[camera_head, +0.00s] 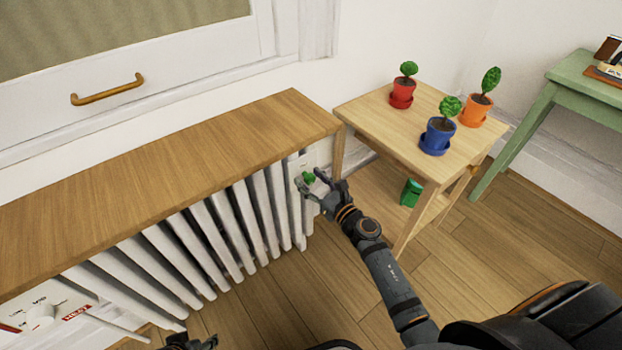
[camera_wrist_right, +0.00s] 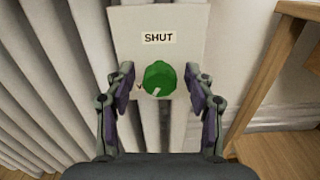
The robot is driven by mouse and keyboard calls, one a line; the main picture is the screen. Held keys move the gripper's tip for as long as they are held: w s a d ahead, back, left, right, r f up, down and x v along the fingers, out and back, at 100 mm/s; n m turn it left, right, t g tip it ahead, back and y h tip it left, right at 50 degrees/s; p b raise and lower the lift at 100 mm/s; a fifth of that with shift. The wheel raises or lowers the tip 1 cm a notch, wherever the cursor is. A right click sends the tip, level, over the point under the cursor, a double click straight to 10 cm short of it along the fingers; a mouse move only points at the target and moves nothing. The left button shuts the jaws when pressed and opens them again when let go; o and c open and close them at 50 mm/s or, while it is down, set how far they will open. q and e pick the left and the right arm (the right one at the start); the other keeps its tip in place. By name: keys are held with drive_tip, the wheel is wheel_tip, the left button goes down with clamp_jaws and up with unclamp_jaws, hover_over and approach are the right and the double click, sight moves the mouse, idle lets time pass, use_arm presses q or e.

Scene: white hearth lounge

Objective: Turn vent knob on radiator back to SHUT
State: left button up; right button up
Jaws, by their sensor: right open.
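The green vent knob (camera_wrist_right: 159,77) sits on a pale plate (camera_wrist_right: 185,20) on the radiator in the right wrist view. A SHUT label (camera_wrist_right: 159,38) is above it. The knob's white mark points down and slightly left, away from SHUT. Lettering at its lower left is mostly hidden. My right gripper (camera_wrist_right: 159,88) is open, one finger on each side of the knob, with gaps visible; contact cannot be told. In the head view the right gripper (camera_head: 322,186) is at the right end of the radiator (camera_head: 215,238). My left gripper (camera_head: 192,342) is partly cut off at the bottom edge.
A wooden shelf (camera_head: 170,165) overhangs the radiator. A heat control panel (camera_head: 45,312) is at lower left. Floor between is clear.

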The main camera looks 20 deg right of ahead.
drive_tip(key=shift+c, duration=0.4)
clamp_jaws()
